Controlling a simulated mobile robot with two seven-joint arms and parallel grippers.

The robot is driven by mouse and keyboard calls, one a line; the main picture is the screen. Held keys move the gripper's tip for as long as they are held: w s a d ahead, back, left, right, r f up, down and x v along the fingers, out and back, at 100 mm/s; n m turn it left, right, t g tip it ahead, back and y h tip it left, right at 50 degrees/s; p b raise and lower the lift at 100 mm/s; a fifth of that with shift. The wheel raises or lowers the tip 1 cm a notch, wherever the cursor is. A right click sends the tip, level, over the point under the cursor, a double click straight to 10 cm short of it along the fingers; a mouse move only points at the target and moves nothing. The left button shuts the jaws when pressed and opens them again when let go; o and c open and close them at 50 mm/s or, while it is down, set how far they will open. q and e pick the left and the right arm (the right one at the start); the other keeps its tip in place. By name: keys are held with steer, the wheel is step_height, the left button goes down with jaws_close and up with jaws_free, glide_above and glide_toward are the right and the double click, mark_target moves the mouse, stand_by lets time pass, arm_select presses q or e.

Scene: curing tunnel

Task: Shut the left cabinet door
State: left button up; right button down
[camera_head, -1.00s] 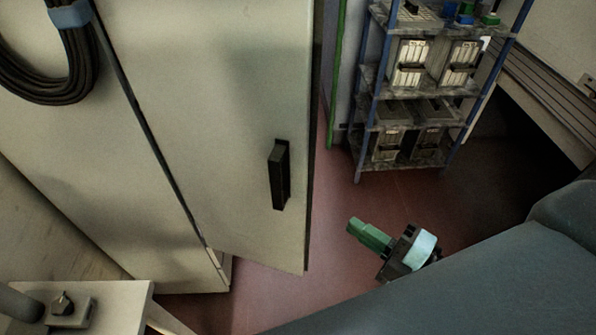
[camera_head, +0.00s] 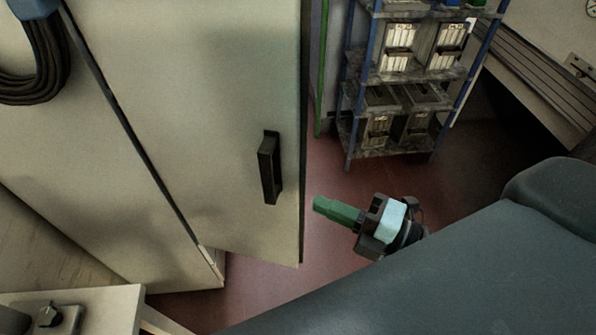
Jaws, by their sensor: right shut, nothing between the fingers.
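The cabinet door (camera_head: 215,110) is a pale beige panel, standing ajar from the cabinet, with its free edge toward the right. A black upright handle (camera_head: 269,168) sits near that free edge. The cabinet's side (camera_head: 90,190) is to the left, past a dark gap along the hinge line. My right gripper (camera_head: 322,207) has green fingers that are shut and empty. In the picture it is just right of the door's free edge, below the handle's height, and seems apart from the door. My left gripper is not in view.
A blue-post shelf rack (camera_head: 400,90) with several bins stands behind at the upper right. A green pole (camera_head: 322,75) rises beside it. A coiled black cable (camera_head: 30,65) hangs on the cabinet at the left. A pale table (camera_head: 105,305) is at the lower left. Red floor (camera_head: 330,265) is clear near the door.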

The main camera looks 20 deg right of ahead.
mark_target(267, 179)
steer(key=x, duration=0.7)
steer(key=shift+w+d+r, duration=0.1)
steer(key=shift+w, duration=0.05)
steer(key=shift+w+d, duration=1.2)
steer(key=shift+w, duration=0.15)
